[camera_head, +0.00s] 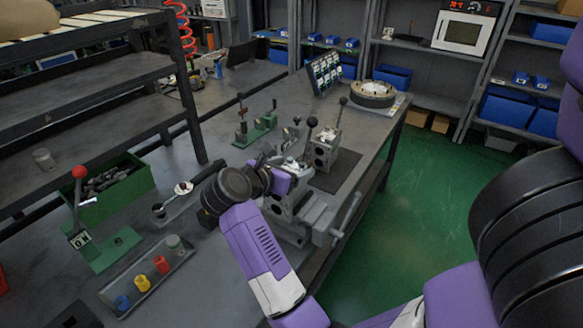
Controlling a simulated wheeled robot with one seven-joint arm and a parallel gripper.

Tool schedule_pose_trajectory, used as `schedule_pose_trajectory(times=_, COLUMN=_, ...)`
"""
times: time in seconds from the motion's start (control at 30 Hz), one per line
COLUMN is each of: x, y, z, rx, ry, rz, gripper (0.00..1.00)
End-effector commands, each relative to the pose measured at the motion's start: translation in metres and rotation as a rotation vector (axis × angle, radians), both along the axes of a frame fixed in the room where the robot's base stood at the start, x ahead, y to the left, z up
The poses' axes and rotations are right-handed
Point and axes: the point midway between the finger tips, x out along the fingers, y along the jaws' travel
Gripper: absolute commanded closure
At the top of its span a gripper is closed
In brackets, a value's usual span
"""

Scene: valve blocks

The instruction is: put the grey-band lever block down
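My gripper (276,168) is over the machine vise (312,218) near the middle of the bench, seen partly from behind my purple wrist. A silvery metal block (285,205) is at the vise, just below and beside my gripper. My wrist hides part of it. Another grey metal lever block (322,152) stands upright on a dark mat, with black-knobbed levers rising around it. I cannot make out a grey band on either block. The fingertips are small and partly hidden, so I cannot tell whether they are open or hold anything.
A dark mat (338,176) lies right of the gripper. A green lever stand (256,130) is behind. A round fixture (373,94) sits at the bench's far end. A green bin (118,190), a red-knobbed lever stand (103,248) and a tray of coloured knobs (120,301) are left.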

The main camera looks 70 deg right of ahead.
Motion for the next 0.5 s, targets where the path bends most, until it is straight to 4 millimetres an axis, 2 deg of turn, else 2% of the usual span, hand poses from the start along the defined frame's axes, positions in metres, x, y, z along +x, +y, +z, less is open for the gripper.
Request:
schedule_pose_trajectory(times=0.37, x=0.000, y=0.000, z=0.004, rx=0.000, ry=0.000, rz=0.000, gripper=0.22)
schedule_pose_trajectory(times=0.5, x=0.005, y=0.016, z=0.007, rx=-0.001, ry=-0.002, rz=0.003, gripper=0.22)
